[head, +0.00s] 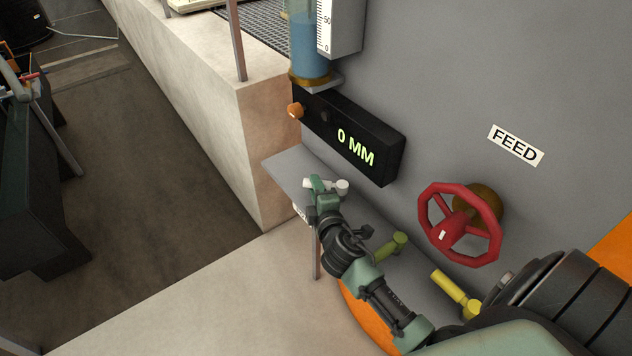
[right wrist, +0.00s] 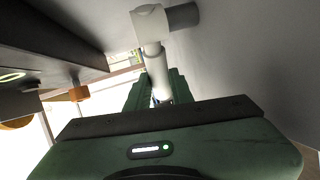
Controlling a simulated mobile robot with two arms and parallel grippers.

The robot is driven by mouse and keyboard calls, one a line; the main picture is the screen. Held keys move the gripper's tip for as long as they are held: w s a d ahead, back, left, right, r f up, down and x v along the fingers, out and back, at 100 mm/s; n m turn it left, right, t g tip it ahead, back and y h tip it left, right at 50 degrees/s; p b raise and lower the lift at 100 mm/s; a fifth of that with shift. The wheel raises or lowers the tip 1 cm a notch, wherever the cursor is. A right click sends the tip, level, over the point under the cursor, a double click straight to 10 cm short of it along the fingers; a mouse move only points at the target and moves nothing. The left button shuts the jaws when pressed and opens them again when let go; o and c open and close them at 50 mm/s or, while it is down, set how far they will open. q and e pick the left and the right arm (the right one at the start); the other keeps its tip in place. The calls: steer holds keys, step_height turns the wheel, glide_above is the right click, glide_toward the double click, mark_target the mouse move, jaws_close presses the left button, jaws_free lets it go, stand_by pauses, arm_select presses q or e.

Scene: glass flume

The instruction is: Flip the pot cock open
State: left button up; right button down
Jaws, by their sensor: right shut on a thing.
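The white cock lever (head: 342,187) is on the grey wall below the black display, taken here as the pot cock. In the right wrist view the lever (right wrist: 153,57) runs down from a grey pivot (right wrist: 183,16) at the wall into my right gripper (right wrist: 158,88). My right gripper (head: 321,184) is shut on this lever, with one green finger on each side. The lever's far end is partly hidden by the gripper. My left gripper is not in view.
A black display (head: 352,143) reads 0 MM above the gripper. A grey shelf (head: 290,168) juts out beside it. A red wheel (head: 458,224) by a FEED label (head: 515,145) and two yellow handles (head: 393,246) (head: 455,292) lie to the right. A blue-filled cylinder (head: 308,45) stands above.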

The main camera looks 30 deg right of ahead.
steer(key=shift+r, duration=0.2)
steer(key=c, duration=1.4)
jaws_free()
steer(key=shift+o, duration=0.8)
steer(key=shift+w+f, duration=0.1)
steer(key=shift+f, duration=0.1)
